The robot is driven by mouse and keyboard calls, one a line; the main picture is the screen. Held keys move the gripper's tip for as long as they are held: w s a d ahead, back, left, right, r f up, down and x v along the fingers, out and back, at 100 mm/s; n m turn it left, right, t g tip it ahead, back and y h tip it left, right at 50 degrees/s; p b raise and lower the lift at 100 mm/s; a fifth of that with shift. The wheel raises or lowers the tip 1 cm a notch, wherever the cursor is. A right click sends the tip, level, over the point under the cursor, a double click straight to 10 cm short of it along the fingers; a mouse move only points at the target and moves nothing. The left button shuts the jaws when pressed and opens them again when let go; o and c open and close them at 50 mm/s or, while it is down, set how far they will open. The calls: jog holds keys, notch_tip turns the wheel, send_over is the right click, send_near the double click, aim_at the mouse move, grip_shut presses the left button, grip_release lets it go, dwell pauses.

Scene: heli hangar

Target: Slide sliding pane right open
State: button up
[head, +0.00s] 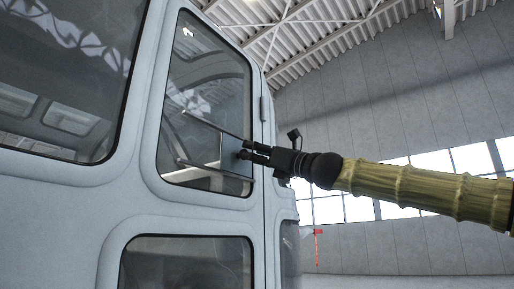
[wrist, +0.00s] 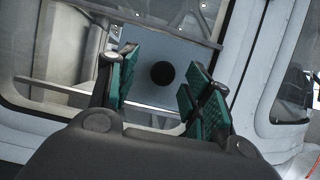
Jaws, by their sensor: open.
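The sliding pane (head: 231,152) is a small bluish panel between two slanted rails in the side window of a grey-white helicopter door. In the wrist view the pane (wrist: 188,63) carries a round black knob (wrist: 162,72). My gripper (head: 247,150) reaches in from the right with its fingertips close to the pane. In the wrist view my gripper (wrist: 158,95) is open, with its green-padded fingers on either side of the knob. I cannot tell whether the fingers touch the pane. In the head view the fingers partly hide the knob.
The rails (head: 205,122) run along the pane's upper and lower edges. The window frame and door edge (head: 258,160) lie close to the right of the pane. A hinge (head: 263,109) stands out there. Another large window (head: 60,75) is at left. The hangar space at right is open.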

jog(key=w+a, duration=0.1)
jog(key=w+a+p, duration=0.1)
jog(key=w, duration=0.1)
jog(key=shift+a+r, duration=0.3)
jog(key=shift+d, duration=0.15)
jog(key=shift+c, duration=0.2)
jog(key=shift+s+d, duration=0.1)
jog(key=shift+s, duration=0.05)
jog(key=c, duration=0.4)
jog(key=shift+s+r, duration=0.1)
jog(key=shift+s, duration=0.05)
grip_shut()
